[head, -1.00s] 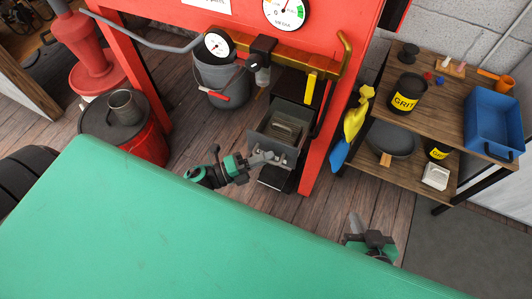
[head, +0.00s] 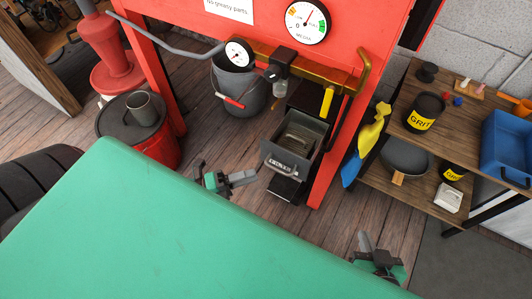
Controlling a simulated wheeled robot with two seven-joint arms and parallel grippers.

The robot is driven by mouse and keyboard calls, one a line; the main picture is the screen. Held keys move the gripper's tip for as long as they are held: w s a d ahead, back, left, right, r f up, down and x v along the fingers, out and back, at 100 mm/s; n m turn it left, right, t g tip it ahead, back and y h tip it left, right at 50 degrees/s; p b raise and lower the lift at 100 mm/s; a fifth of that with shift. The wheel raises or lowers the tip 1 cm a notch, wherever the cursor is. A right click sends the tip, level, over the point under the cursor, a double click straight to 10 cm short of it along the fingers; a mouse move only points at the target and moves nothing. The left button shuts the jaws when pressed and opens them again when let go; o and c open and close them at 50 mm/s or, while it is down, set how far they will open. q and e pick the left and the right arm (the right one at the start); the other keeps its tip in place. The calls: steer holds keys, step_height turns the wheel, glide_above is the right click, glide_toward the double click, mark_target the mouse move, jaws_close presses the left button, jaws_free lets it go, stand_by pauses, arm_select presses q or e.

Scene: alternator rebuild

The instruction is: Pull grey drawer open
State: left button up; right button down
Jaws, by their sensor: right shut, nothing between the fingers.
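The grey drawer (head: 302,130) stands pulled out under the red press, and grey flat pieces show inside it. Its light handle (head: 281,165) is on the front face. My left gripper (head: 252,178) is left of the drawer front, apart from the handle, with nothing seen in it. Its fingers are too small and overlapped to tell whether they are open. My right gripper (head: 363,240) is shut and empty at the lower right, near the green surface's edge and away from the drawer.
The green surface (head: 170,230), possibly part of my body, fills the foreground. A red drum (head: 160,150) stands further left. A wooden shelf (head: 460,130) with grit cans and a blue bin (head: 508,145) stands right.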

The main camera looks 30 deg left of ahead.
arm_select(q)
steer(key=shift+v, duration=2.7)
